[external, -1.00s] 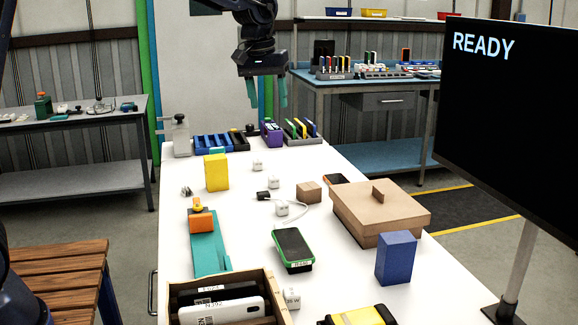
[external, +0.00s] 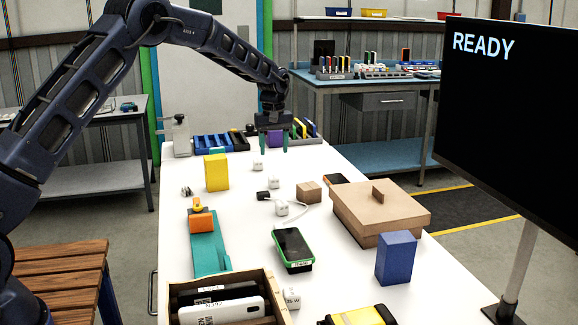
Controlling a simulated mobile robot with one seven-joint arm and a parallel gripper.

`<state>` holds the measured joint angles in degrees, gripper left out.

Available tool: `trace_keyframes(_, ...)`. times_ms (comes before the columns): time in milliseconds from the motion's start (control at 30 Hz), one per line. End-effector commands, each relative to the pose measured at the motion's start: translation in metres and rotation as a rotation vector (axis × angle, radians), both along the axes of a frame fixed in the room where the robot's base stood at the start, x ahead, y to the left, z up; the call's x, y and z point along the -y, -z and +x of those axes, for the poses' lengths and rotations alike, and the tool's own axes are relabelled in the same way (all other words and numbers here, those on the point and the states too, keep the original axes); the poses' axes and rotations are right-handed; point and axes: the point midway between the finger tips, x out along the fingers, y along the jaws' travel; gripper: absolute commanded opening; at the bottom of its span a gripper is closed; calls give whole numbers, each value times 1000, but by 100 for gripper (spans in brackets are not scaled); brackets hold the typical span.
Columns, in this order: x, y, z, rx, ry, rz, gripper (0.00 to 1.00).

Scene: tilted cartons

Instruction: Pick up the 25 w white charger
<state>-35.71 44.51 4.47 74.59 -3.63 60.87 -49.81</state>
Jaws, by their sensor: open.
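Several small white chargers stand on the white table. One (external: 257,165) is toward the far end, another (external: 274,182) is nearer, and a third (external: 282,208) sits beside a white cable. One more charger (external: 291,298) stands at the front by the wooden box; its label ends in "5 W", but I cannot read the whole. The labels on the others are too small to read, so I cannot tell which is 25 W.
A yellow block (external: 216,172), brown cube (external: 309,192), lidded cardboard box (external: 380,212), blue block (external: 396,258) and green-cased phone (external: 293,246) stand around. A wooden box (external: 273,289) of phones is at the front. A black plug (external: 263,196) lies mid-table.

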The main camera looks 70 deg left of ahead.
Motion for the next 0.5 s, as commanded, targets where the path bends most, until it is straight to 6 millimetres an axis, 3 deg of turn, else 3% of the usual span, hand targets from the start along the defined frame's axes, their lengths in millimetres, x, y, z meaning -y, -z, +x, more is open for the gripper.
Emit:
trace_keyframes(267,-6,21,-1,-4,-13,-3,56)
trace_keyframes(500,-6,55,-1,-4,-13,-1,56)
